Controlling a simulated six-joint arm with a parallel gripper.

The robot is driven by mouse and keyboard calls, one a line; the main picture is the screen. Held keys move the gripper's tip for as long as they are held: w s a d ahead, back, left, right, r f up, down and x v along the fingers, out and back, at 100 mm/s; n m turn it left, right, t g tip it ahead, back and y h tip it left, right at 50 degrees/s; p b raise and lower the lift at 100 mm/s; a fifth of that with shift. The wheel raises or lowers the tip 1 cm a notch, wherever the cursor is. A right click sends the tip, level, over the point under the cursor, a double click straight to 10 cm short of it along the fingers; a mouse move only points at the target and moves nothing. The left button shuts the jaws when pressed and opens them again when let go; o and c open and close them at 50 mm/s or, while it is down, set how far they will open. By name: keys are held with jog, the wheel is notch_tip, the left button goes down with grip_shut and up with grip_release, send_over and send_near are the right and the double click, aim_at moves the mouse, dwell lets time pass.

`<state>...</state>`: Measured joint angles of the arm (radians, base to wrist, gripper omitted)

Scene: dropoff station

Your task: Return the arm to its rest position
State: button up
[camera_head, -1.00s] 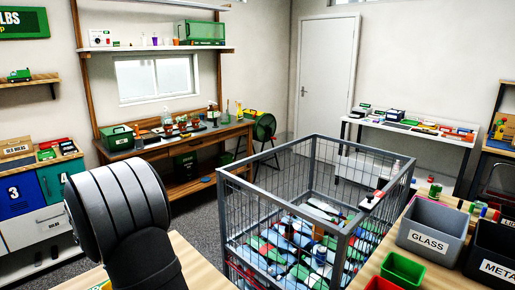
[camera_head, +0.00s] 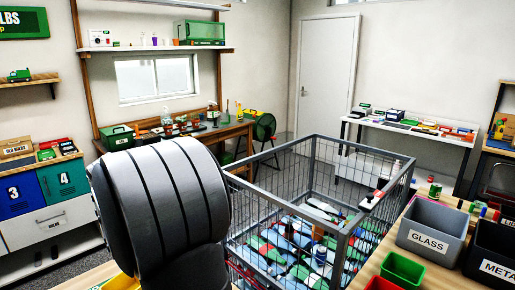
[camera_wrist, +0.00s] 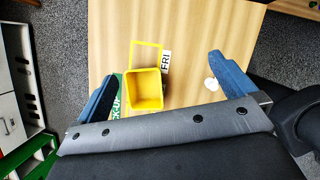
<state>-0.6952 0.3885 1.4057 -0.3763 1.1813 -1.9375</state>
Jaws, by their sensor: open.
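My gripper (camera_wrist: 163,70) shows in the wrist view with its two blue fingers spread wide apart. A small open yellow bin (camera_wrist: 147,101) stands on the wooden table (camera_wrist: 215,25) between and below the fingers, and looks empty. No object is seen held in the fingers. In the head view my dark ribbed arm fills the lower left, and my gripper is not visible there. A bit of yellow (camera_head: 124,282) shows at the arm's lower left edge.
A wire cage (camera_head: 317,200) full of items stands right of my arm. GLASS (camera_head: 432,233) and METAL (camera_head: 492,255) bins stand at right.

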notch_tip(320, 180, up, 8)
jog(key=w+d, duration=0.1)
jog(key=w+d+m+h, duration=0.1)
jog(key=w+d+m, duration=0.2)
jog(key=w+d, duration=0.3)
jog(key=w+d+m+g, duration=0.1)
jog(key=w+d, duration=0.5)
jog(key=d, duration=0.7)
jog(key=shift+d+r+m+h, duration=0.2)
jog(key=shift+m+h, duration=0.2)
jog(key=shift+m, duration=0.5)
